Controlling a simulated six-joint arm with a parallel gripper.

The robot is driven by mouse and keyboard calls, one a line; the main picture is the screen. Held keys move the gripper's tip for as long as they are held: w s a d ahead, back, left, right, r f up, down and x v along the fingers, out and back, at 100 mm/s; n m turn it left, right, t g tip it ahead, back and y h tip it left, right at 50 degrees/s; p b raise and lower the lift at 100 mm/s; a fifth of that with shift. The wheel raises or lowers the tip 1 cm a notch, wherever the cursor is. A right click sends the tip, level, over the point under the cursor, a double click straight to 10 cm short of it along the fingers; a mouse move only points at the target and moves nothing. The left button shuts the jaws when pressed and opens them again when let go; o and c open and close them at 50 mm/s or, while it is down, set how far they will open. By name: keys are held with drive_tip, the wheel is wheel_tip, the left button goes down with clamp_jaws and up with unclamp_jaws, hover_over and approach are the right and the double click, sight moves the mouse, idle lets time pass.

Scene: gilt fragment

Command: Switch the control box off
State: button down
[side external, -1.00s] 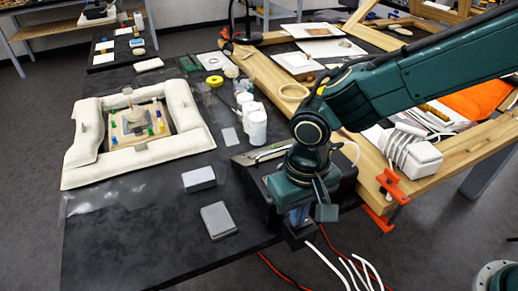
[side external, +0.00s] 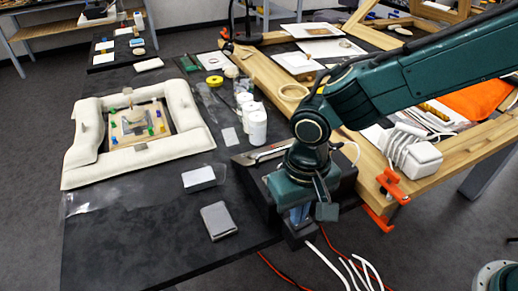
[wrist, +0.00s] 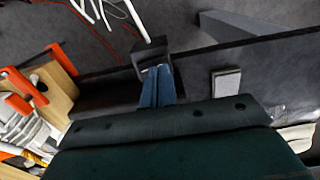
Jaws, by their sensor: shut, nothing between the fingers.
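My gripper (side external: 299,215) points down over the front end of a black box (side external: 262,205) at the table's near right edge, which I take for the control box. Its blue fingers are together and empty. In the wrist view the fingertips (wrist: 160,69) are at a small dark block (wrist: 149,47) on the box's front end. I cannot tell whether they touch it. The switch itself is not visible; my wrist and fingers cover that part.
White cables (side external: 345,268) and a red cable run to the floor below the box. A grey block (side external: 218,221) and a wrapped block (side external: 198,178) lie left of it. White jars (side external: 257,127) stand behind. An orange clamp (side external: 391,187) grips the wooden frame at right.

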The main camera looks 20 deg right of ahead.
wheel_tip(320, 180, up, 6)
idle(0.9)
drive_tip(key=shift+r, duration=0.1)
drive_tip(key=s+d+r+t+y, duration=0.1)
drive_tip(key=s+d+r, duration=0.1)
drive_tip(key=d+r, duration=0.5)
drive_tip(key=s+d+r+t, duration=0.1)
drive_tip(key=d+r+t, duration=0.15)
drive_tip(key=d, duration=0.75)
drive_tip(key=s+d+t+h, duration=0.1)
drive_tip(key=s+d+t, duration=0.1)
drive_tip(key=s+d, duration=0.9)
drive_tip(key=shift+s+d+r, duration=0.15)
drive_tip(key=shift+r, duration=0.3)
